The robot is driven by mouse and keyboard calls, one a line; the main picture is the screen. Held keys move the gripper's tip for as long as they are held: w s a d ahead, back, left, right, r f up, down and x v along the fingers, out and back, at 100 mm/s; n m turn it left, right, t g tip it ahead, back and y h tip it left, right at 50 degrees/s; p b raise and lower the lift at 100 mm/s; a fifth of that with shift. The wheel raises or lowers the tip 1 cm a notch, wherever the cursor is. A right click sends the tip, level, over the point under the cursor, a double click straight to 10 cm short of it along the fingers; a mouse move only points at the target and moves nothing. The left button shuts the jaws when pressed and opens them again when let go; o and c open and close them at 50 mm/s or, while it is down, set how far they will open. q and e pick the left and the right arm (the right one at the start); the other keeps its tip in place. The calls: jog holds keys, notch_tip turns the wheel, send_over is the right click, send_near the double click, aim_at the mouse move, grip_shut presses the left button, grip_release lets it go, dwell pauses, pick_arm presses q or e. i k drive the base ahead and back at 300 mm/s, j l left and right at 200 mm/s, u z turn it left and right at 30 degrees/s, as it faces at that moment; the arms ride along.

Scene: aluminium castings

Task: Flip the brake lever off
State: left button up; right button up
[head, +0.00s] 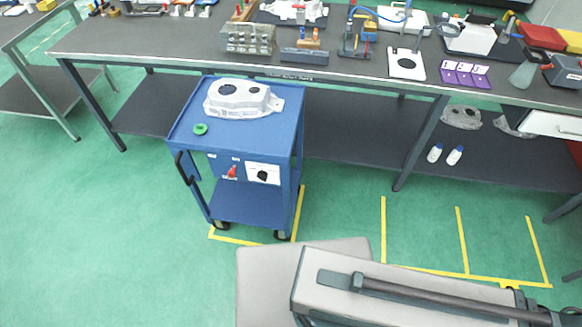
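A small red lever (231,172) sits on the front panel of a blue cart (270,137), and I take it to be the brake lever. It appears to point upward, but it is too small to read its marked position. White labels sit above it. To its right is a white plate with a black knob (263,175). Neither of my grippers is in view.
A cast aluminium housing (240,98) and a green ring (200,129) lie on the cart's top. A black handle (184,168) juts from its left side. A long workbench (150,45) with fixtures stands behind. Green floor (100,240) is open at left.

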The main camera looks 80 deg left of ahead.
aim_at(232, 173)
jog(key=u, duration=3.55)
